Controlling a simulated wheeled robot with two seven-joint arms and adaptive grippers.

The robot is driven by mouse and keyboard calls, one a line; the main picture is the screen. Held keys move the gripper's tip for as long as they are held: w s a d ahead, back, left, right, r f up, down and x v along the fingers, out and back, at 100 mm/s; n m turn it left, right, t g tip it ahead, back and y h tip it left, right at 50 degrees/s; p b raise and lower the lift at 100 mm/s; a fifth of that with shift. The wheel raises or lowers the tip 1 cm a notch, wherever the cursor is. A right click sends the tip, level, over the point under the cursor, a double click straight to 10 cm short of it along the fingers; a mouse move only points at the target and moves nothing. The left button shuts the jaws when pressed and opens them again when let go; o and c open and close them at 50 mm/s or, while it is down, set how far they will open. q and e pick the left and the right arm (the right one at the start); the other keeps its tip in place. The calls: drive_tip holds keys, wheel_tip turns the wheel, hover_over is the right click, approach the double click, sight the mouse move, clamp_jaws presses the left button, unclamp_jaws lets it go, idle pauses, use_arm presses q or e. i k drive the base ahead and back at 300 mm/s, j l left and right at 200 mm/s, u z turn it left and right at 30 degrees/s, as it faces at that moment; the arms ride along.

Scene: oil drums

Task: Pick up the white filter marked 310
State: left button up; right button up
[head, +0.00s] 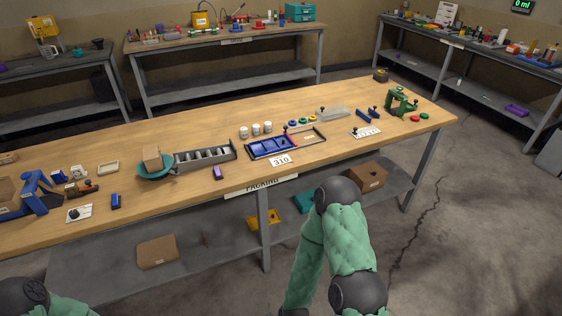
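Three small white cylinders stand upright in a row near the middle of the packing table: a left one (243,132), a middle one (256,129) and a right one (268,127). They look like the filters, but any marks on them are too small to read. A white card marked 310 (281,161) is at the table's front edge, in front of a black-framed tray with blue compartments (259,151). Neither of my grippers shows. Only part of my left arm is at the bottom left corner, and my green-sleeved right arm is at the bottom centre, in front of the table.
Left of the blue tray are a grey slotted rack (229,151), a teal dish with a brown block (153,156) and a purple item (218,173). Coloured rings (302,121) and a green press (400,101) stand to the right. The tabletop behind the white cylinders is clear.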

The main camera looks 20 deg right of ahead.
sight(268, 125)
drive_tip(key=i+l, duration=0.1)
drive_tip(key=l, duration=0.85)
drive_tip(key=i+l, duration=0.15)
drive_tip(key=l, duration=0.8)
drive_tip(key=i, duration=0.05)
